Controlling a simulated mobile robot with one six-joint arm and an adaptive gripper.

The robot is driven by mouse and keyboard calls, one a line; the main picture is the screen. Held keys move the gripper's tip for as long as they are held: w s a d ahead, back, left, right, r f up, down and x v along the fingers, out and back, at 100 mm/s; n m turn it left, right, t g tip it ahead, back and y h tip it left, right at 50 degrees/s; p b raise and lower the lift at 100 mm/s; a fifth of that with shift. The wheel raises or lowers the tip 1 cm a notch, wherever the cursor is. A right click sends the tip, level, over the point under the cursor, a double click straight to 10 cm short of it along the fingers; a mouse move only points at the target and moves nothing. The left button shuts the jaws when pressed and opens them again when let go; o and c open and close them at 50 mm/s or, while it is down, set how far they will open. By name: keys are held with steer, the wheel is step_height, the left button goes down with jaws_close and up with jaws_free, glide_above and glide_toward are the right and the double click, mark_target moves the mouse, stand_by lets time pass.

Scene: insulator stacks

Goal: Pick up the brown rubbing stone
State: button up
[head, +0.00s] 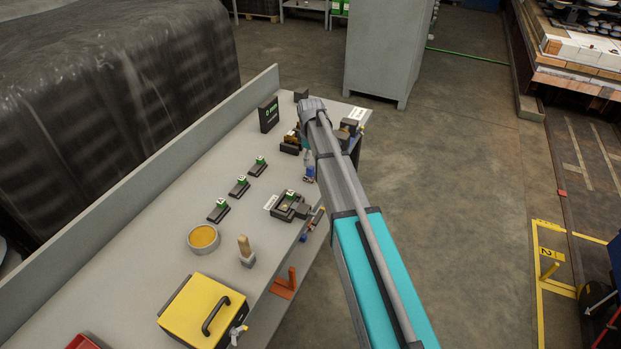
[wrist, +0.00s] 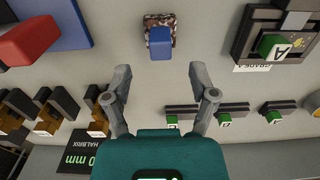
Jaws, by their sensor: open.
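My gripper (wrist: 160,78) is open and empty above the grey bench, with only bare bench top between its fingers in the wrist view. A small speckled brown block (wrist: 147,22) with a blue piece on it lies beyond the fingertips at the top centre. Several dark blocks with brown parts (wrist: 98,128) stand in a row at the left; they also show beside my arm in the head view (head: 291,140). No label shows which brown piece is the rubbing stone. My arm hides the gripper in the head view.
A black HALBRIX box (wrist: 78,152) stands near the left blocks. Dark bars with green-marked cubes (wrist: 228,115) lie at the right. A dark fixture (wrist: 250,35) is at upper right. A yellow case (head: 200,310) and a round bowl (head: 203,237) stand on the bench (head: 150,245).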

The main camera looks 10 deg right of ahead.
mark_target(310, 167)
steer(key=shift+f, duration=0.1)
stand_by(0.3)
steer(key=shift+f+b, duration=2.55)
steer(key=shift+b, duration=0.05)
jaws_close()
